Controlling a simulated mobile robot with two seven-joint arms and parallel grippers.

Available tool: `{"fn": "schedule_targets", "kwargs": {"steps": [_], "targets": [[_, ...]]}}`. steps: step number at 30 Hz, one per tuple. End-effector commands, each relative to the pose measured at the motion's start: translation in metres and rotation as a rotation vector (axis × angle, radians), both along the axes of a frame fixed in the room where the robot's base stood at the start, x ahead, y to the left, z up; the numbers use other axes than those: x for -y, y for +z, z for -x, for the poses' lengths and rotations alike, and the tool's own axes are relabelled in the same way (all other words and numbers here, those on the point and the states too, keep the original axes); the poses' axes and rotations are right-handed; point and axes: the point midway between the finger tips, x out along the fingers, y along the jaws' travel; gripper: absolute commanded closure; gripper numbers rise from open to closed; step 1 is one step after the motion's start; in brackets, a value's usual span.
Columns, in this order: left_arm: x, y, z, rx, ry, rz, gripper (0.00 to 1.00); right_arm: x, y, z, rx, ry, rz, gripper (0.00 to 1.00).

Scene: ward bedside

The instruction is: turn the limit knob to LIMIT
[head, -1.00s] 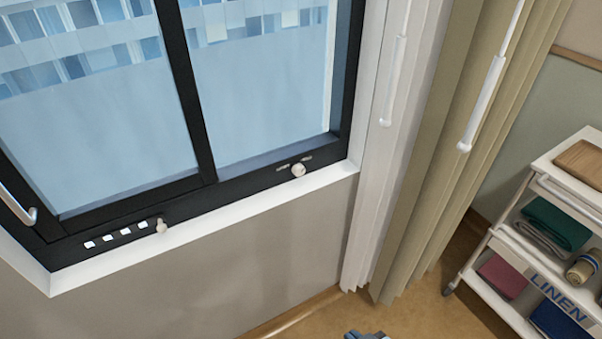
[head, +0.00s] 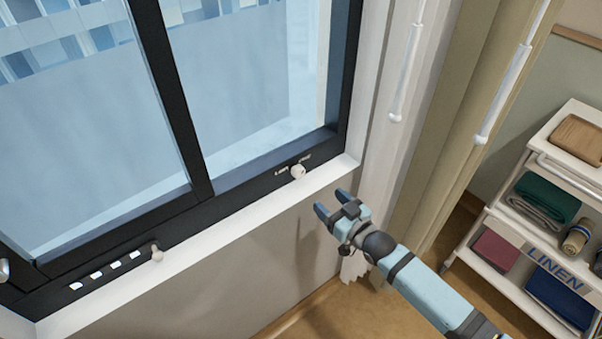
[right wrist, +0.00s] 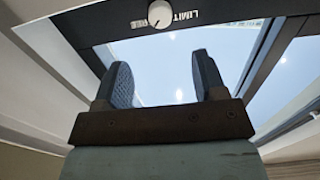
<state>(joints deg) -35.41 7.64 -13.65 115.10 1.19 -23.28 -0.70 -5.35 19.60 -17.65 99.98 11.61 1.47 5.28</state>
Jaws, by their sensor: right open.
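The limit knob (head: 298,171) is a small white round knob on the dark lower window frame, near its right corner. Small white lettering sits on both sides of it, too small to read in the head view. In the right wrist view the knob (right wrist: 160,14) is at the top, beside the word LIMIT and a second, partly hidden word. My right gripper (head: 330,203) is open and empty, below and to the right of the knob, apart from it. Its two fingers (right wrist: 160,82) stand apart in the right wrist view. My left gripper is not in view.
A white sill (head: 215,234) runs below the frame. A second small knob (head: 156,254) sits further left beside several white marks. Curtains (head: 440,130) with hanging wands are to the right. A linen trolley (head: 540,169) stands at the far right.

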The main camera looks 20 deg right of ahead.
Motion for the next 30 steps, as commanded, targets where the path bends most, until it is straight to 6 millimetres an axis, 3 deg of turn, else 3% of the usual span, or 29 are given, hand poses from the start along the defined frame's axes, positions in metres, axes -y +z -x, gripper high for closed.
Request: {"fn": "schedule_targets", "kwargs": {"steps": [9, 15, 21, 30], "targets": [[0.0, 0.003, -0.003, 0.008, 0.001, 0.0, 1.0, -0.024, 0.002, -0.065, 0.002, -0.001, 0.0, 0.36], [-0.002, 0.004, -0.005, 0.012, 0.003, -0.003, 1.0, -0.035, 0.001, -0.096, 0.0, -0.001, 0.0, 0.36], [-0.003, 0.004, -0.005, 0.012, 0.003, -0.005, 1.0, -0.04, 0.0, -0.109, -0.001, 0.0, 0.001, 0.36], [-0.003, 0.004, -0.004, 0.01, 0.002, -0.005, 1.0, -0.041, 0.0, -0.111, -0.001, 0.0, 0.001, 0.36]]}}
